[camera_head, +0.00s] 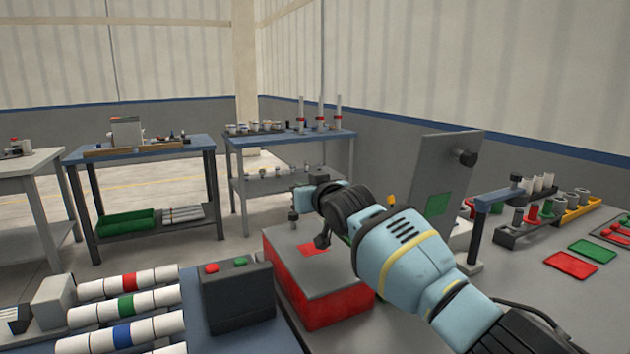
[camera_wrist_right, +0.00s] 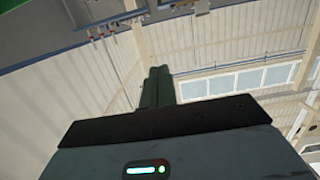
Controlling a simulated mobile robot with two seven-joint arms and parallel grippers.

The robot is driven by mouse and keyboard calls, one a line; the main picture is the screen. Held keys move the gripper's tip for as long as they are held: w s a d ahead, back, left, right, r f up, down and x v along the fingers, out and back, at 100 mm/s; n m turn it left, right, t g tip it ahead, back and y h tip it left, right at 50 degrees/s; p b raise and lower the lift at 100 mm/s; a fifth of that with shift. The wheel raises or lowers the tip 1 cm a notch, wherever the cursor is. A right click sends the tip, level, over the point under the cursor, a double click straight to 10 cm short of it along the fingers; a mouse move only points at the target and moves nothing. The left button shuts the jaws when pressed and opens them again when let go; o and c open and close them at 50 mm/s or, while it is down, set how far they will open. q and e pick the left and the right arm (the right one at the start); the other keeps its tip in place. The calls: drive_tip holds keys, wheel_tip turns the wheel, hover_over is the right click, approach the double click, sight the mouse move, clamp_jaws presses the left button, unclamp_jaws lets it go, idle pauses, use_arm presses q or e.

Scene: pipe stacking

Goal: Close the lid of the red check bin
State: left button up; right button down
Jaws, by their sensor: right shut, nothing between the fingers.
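The red check bin (camera_head: 335,312) stands on the floor side of the grey bench, in the middle of the head view. Its grey lid (camera_head: 345,281) with a red patch (camera_head: 312,249) lies flat across the top and looks down; its far right part is hidden behind my right arm. My right gripper (camera_head: 305,198) is above and beyond the bin's far edge, its fingers hard to make out there. In the right wrist view its dark green fingers (camera_wrist_right: 157,86) are together and empty, pointing towards the wall. My left gripper is out of view.
A second lid with a green patch (camera_head: 437,203) stands upright behind my right arm. A dark button box (camera_head: 236,300) and banded pipes (camera_head: 125,308) are left of the bin. Pipe holders (camera_head: 535,222) and coloured mats (camera_head: 571,264) lie right.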

drive_tip(key=shift+p+v, duration=0.9)
drive_tip(key=shift+v, duration=1.85)
drive_tip(key=shift+f, duration=0.1)
